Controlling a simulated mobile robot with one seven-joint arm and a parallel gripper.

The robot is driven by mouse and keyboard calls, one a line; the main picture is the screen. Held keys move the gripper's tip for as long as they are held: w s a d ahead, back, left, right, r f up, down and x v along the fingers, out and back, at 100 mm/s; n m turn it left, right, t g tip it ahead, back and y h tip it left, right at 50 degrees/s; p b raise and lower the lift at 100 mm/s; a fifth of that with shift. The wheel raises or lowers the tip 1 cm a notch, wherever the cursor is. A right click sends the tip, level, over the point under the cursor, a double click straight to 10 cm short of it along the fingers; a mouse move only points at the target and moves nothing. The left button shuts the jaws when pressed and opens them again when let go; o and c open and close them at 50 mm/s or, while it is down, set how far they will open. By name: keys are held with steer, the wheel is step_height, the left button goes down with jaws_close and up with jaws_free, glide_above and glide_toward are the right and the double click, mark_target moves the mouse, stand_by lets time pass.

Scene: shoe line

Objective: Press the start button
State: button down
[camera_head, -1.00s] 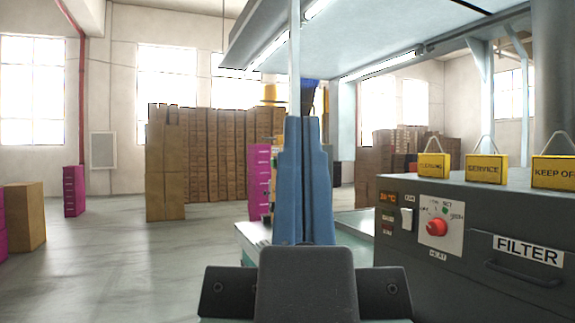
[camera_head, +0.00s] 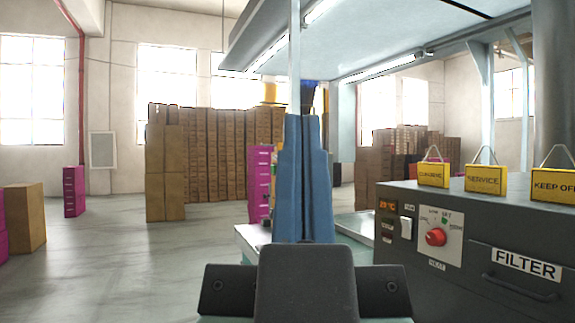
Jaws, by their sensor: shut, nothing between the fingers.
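A dark grey machine cabinet (camera_head: 465,215) stands at the right. Its front carries a white plate (camera_head: 455,221) with a red round knob (camera_head: 435,236) and a small green mark beside it. A white rocker switch (camera_head: 406,227) sits left of the plate, and a small orange-lit display (camera_head: 388,206) is further left. I cannot tell any part here as a start button; the small lettering is not readable.
Yellow signs, one reading SERVICE (camera_head: 485,181), stand on the cabinet. A FILTER label (camera_head: 526,263) sits above a dark handle. A blue stepped upright (camera_head: 305,180) stands ahead under a lit canopy (camera_head: 390,40). Brown boxes (camera_head: 215,155) are stacked behind; the left floor (camera_head: 120,265) is open.

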step_height(320, 180, up, 25)
steer(key=p, duration=2.3)
